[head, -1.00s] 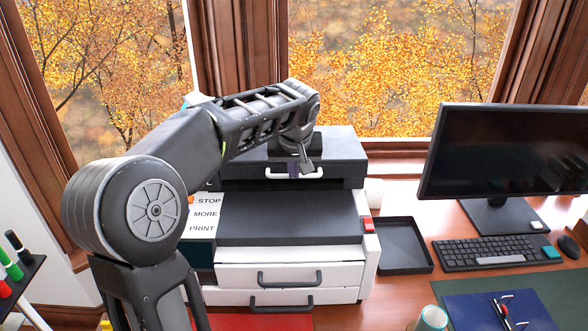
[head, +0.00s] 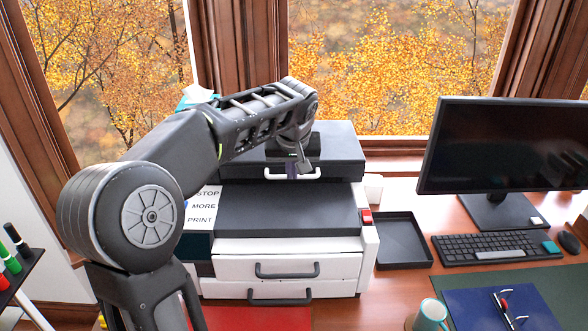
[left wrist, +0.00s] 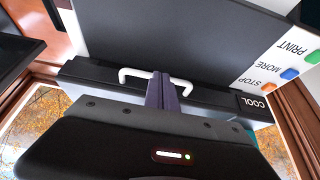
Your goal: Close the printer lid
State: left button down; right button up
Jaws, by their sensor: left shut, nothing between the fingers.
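The printer (head: 290,270) stands on the desk by the window, white below with a dark top. Its dark lid (head: 340,157) has a white handle (head: 293,174) on the front edge, and a dark gap shows under that edge. My left gripper (head: 291,168) is shut and empty, its fingers at the handle; my wrist partly covers the lid. In the left wrist view the purple fingers (left wrist: 162,92) overlap the white handle (left wrist: 150,73); whether they touch it, I cannot tell. My right gripper is not in view.
A button panel (head: 201,205) marked STOP, MORE and PRINT is on the printer's left side, partly behind my arm. A black tray (head: 402,240), keyboard (head: 492,249) and monitor (head: 500,145) stand to the right. A cup (head: 431,314) stands at the front.

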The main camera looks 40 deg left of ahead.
pick_arm(q)
jog(key=b+v, duration=0.1)
jog(key=v, duration=1)
jog(key=shift+s+d, duration=0.45)
jog(key=shift+d, duration=0.1)
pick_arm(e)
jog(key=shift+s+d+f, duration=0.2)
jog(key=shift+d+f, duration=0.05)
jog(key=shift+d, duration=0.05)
pick_arm(q)
jog(key=shift+r, duration=0.1)
jog(key=shift+r, duration=0.1)
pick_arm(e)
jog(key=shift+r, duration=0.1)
